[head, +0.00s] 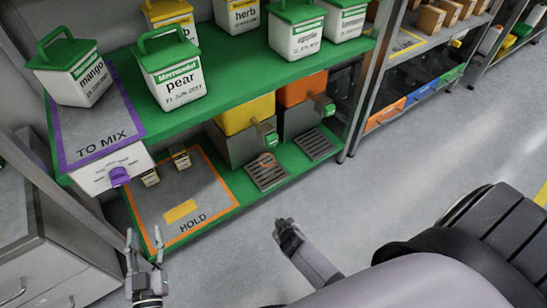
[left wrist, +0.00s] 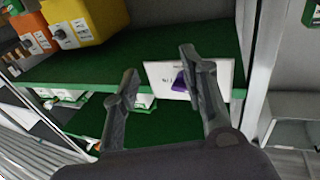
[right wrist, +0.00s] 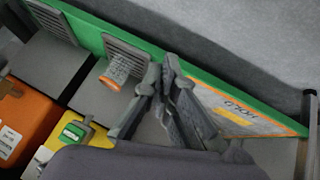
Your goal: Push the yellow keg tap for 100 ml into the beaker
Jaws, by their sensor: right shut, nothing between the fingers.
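The yellow keg (head: 245,113) sits on a grey stand on the lower green shelf, and its tap has a green end (head: 271,139). The keg (right wrist: 42,160) and green tap (right wrist: 72,131) also show in the right wrist view. A clear beaker (head: 266,160) stands on the grate under that tap; it also shows in the right wrist view (right wrist: 117,72). I cannot read its fill level. My right gripper (head: 286,226) is shut and empty, out in front of the shelf. My left gripper (head: 145,242) is open and empty, at the lower left.
An orange keg (head: 302,88) with its own tap stands right of the yellow one. The HOLD mat (head: 204,205) lies to the left. The floor (head: 390,170) is clear.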

